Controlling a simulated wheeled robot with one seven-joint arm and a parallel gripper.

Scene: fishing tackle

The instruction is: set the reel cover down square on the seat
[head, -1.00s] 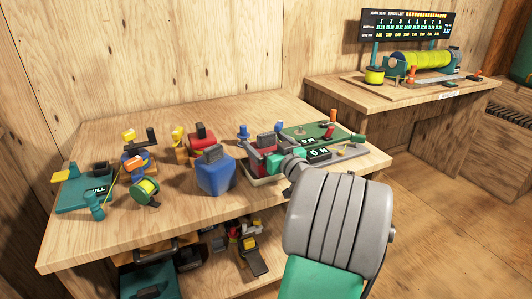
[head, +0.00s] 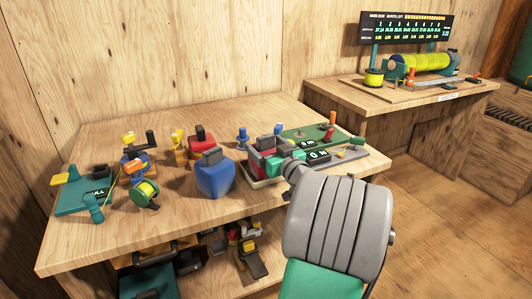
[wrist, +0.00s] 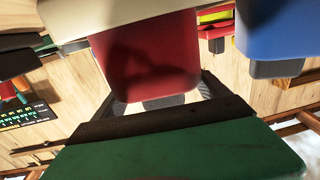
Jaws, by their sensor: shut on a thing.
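A dark red block with a grey knob, which I take for the reel cover (wrist: 148,62), is in the wrist view between my gripper's dark fingers. My gripper (head: 266,148) is shut on it by its knob, over the cream-rimmed tray (head: 262,183) at the front right of the table. The tray's pale edge (wrist: 85,14) shows beside the red block in the wrist view. In the head view my gripper and wrist hide much of the block and the tray. I cannot tell whether the block touches the seat, nor whether it sits square.
A blue block with a grey knob (head: 215,178) stands close left of the tray. Another red block (head: 199,138) is behind it. A green board with a display (head: 307,141) lies to the right. Reels and a teal scale (head: 84,196) occupy the left side.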

